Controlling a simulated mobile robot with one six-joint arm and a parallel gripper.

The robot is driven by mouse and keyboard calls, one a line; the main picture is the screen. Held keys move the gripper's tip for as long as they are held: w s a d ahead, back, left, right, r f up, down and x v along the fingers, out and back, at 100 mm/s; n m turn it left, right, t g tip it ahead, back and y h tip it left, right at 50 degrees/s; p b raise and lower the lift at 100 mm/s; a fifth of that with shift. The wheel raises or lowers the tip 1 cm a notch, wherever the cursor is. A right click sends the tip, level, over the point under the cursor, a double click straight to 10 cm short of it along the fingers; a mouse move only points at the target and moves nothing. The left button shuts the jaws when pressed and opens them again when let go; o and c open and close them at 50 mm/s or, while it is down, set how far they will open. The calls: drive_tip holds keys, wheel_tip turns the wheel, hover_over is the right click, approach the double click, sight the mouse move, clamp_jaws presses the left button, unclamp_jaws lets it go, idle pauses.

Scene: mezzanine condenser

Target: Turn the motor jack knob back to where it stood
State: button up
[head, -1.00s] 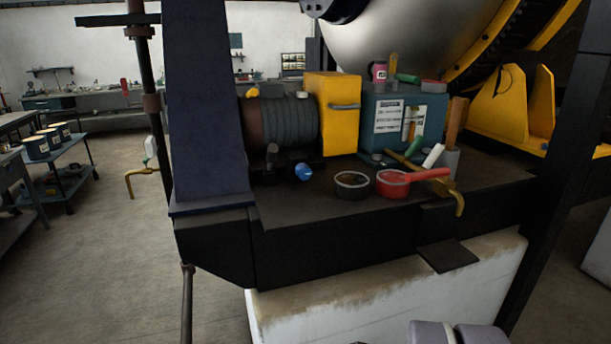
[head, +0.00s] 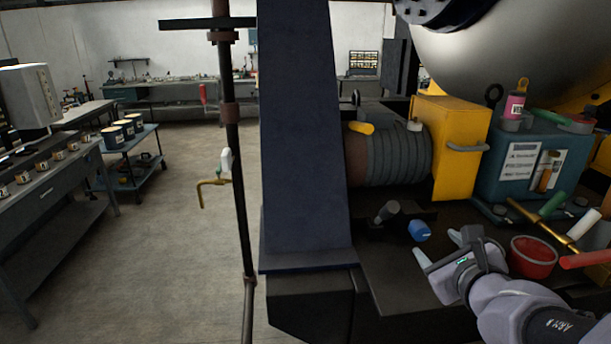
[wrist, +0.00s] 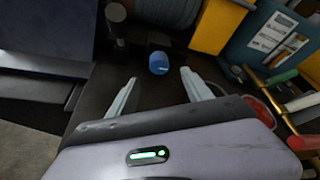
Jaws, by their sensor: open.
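A small blue knob (head: 419,230) sits low in front of the ribbed grey motor (head: 398,155), beside a dark stub (head: 388,212) on the black deck. In the wrist view the blue knob (wrist: 158,63) lies ahead of my gripper (wrist: 158,90), between the lines of its two fingers and beyond their tips. My gripper (head: 438,247) is open and empty, to the right of and just below the knob in the head view. The fingers do not touch the knob. I cannot read any mark of the knob's turn.
A yellow box (head: 455,150) and a teal box (head: 520,170) stand right of the motor. A red pot (head: 533,258) and a brass pipe (head: 540,222) lie close to my arm. A dark blue column (head: 305,130) rises on the left.

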sight(422, 233)
drive_tip(key=b+x, duration=0.2)
drive_tip(key=x, duration=0.8)
drive_tip(key=shift+w+a, duration=0.1)
drive_tip(key=shift+w, duration=0.15)
clamp_jaws()
